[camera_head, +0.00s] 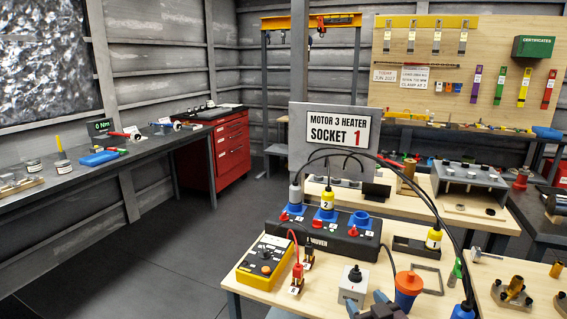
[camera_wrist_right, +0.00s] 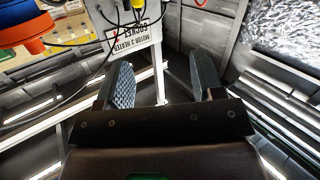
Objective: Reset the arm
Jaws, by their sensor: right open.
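My right gripper (camera_head: 367,302) shows at the bottom edge of the head view, in front of the near wooden table. Its two grey-blue fingers are apart. In the right wrist view the fingers (camera_wrist_right: 163,82) stand wide apart with nothing between them. Past them in that view are the floor, the wall and the socket sign (camera_wrist_right: 135,38), seen upside down. Most of the right arm lies outside the head view. My left gripper is in neither view.
Near my right gripper stand a grey box with a black knob (camera_head: 353,285) and an orange-and-blue plug (camera_head: 407,288). Behind are a yellow meter (camera_head: 265,262), a dark socket block (camera_head: 330,238) and arching black cables. The floor (camera_head: 190,255) at left is clear.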

